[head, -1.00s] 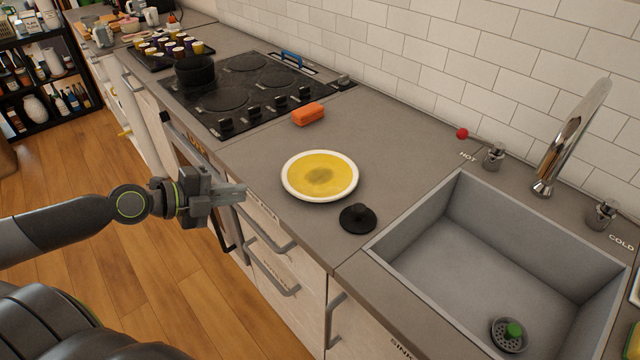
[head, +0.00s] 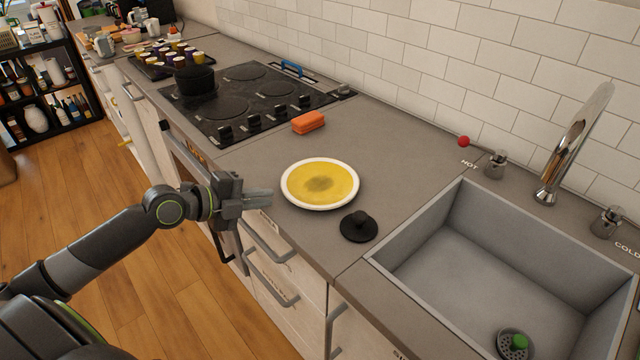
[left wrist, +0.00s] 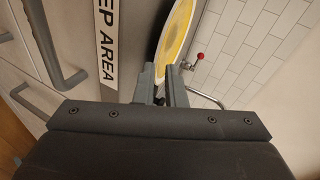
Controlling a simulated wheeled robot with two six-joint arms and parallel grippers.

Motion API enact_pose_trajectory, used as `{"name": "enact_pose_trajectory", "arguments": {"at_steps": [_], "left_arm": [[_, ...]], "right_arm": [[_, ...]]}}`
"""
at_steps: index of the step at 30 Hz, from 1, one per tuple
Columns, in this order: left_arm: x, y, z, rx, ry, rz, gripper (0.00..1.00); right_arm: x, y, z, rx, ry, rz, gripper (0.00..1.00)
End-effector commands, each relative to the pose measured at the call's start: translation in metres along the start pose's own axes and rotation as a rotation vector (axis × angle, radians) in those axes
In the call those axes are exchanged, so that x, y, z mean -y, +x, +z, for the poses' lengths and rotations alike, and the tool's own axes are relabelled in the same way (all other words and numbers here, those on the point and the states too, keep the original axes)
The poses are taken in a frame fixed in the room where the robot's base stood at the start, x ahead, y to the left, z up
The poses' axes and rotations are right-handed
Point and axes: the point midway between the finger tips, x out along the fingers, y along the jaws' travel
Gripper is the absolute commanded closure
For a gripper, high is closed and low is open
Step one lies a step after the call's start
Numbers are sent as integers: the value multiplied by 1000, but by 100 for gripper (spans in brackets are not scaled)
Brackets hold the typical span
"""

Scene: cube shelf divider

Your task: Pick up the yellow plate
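The yellow plate (head: 319,183) has a white rim and a brownish smudge in its middle. It lies flat on the grey counter between the stove and the sink. My left gripper (head: 268,198) is at the counter's front edge, just left of the plate and apart from it. In the left wrist view, its two fingers (left wrist: 160,84) stand apart with nothing between them, and part of the plate (left wrist: 178,30) shows beyond their tips. My right gripper is not in view.
A black round lid-like object with a knob (head: 359,226) sits close to the plate's front right. An orange sponge (head: 308,122) lies behind it by the stove (head: 250,100). The sink (head: 480,270) is to the right. Drawer handles (head: 270,285) project below the counter edge.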

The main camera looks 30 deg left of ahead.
Motion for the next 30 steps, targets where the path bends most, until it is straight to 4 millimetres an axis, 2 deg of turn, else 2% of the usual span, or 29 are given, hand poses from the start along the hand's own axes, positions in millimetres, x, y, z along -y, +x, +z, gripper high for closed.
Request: {"name": "enact_pose_trajectory", "arguments": {"at_steps": [5,16,27,30], "left_arm": [[2,10,-1,-1,-3,-5,90],[0,45,-2,0,-2,-2,90],[-2,52,-2,0,0,1,90],[-2,51,-2,0,0,1,100]], "right_arm": [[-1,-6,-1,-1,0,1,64],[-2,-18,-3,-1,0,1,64],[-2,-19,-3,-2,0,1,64],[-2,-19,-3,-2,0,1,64]]}}
